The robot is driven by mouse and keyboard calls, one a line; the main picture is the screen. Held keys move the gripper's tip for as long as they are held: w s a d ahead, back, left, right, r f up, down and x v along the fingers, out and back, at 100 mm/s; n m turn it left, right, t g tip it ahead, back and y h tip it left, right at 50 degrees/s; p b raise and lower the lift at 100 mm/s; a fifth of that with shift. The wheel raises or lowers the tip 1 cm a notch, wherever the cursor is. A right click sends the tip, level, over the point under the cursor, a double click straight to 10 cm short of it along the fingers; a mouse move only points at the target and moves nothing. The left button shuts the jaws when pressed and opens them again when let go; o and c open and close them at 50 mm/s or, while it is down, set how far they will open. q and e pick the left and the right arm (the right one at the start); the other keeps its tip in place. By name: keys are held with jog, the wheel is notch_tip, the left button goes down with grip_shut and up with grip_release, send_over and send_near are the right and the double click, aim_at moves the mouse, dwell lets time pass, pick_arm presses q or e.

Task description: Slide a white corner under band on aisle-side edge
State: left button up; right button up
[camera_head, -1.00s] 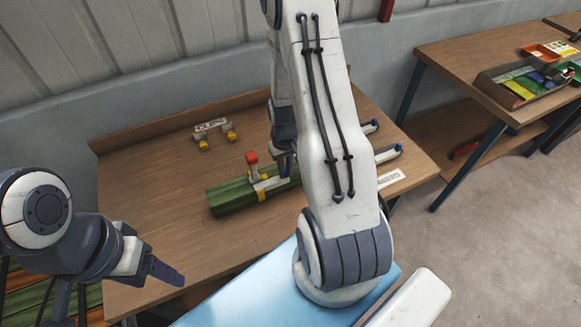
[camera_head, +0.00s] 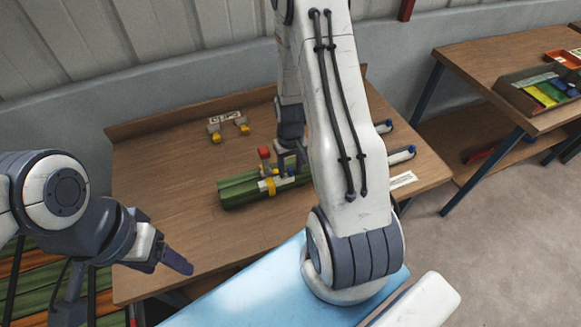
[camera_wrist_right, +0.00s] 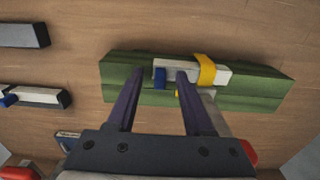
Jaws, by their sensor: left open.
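A green bundle (camera_head: 238,190) lies on the wooden table, with a yellow band (camera_head: 271,186) around it. In the right wrist view the green bundle (camera_wrist_right: 125,70) carries a white corner (camera_wrist_right: 218,76) with a blue end (camera_wrist_right: 160,77) along its upper face. The yellow band (camera_wrist_right: 205,70) crosses over this white corner. My right gripper (camera_wrist_right: 161,73) is over the bundle, its fingers apart with the blue end between them; the right fingertip overlaps the white corner, contact unclear. A red-knobbed post (camera_head: 264,153) stands at the band.
A labelled holder (camera_head: 225,117) with two yellow-ended white pieces stands at the back of the table. Blue-ended white pieces (camera_head: 400,155) and a white card (camera_head: 403,180) lie at the right. A second table (camera_head: 470,55) holds a coloured tray. The table's left part is clear.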

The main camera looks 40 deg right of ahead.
notch_tip(320, 180, up, 10)
jog(key=r+b, duration=0.1)
jog(key=a+r+n, duration=0.2)
jog(key=a+r, duration=0.1)
jog(key=a, duration=0.4)
jog(key=s+a+r+n, duration=0.4)
jog(key=s+a, duration=0.4)
jog(key=a, duration=0.1)
jog(key=s+a+r+n+y, duration=0.1)
jog(key=s+a+r+n, duration=0.2)
jog(key=s+a, duration=0.6)
jog(key=shift+s+a+r+n, duration=0.3)
jog(key=shift+a+r+n, duration=0.1)
jog(key=shift+a, duration=0.15)
